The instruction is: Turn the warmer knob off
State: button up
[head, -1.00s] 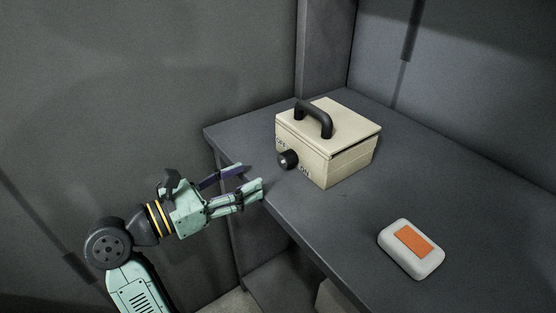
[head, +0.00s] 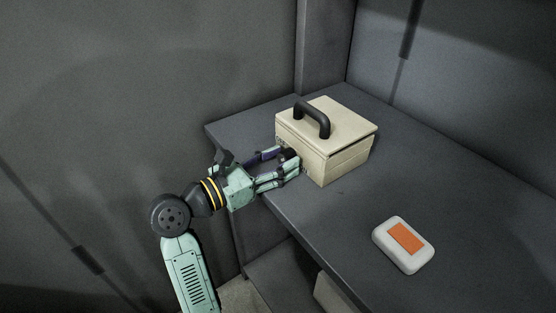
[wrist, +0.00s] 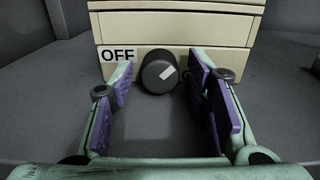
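The warmer (head: 337,158) is a cream box with a black arched handle (head: 313,119) on its lid, standing on the grey table. Its black knob (wrist: 158,72) is on the front face, and its white mark points up and to the right in the wrist view. An OFF label (wrist: 117,55) is to the left of the knob. My gripper (wrist: 164,90) is open, with one finger on each side of the knob and a gap showing on the left. In the head view my gripper (head: 283,166) is at the warmer's front and partly hides the knob.
A white case with an orange top (head: 405,242) lies on the table (head: 350,218) at the lower right. Dark walls stand behind the table and to its left. The tabletop between warmer and case is clear.

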jog(key=c, duration=0.9)
jog(key=shift+f+n+b, duration=0.1)
jog(key=shift+n+b, duration=0.2)
jog(key=shift+n, duration=0.3)
jog(key=shift+c, duration=0.2)
jog(key=n, duration=0.3)
jog(key=o, duration=1.2)
jog(key=shift+c, duration=0.2)
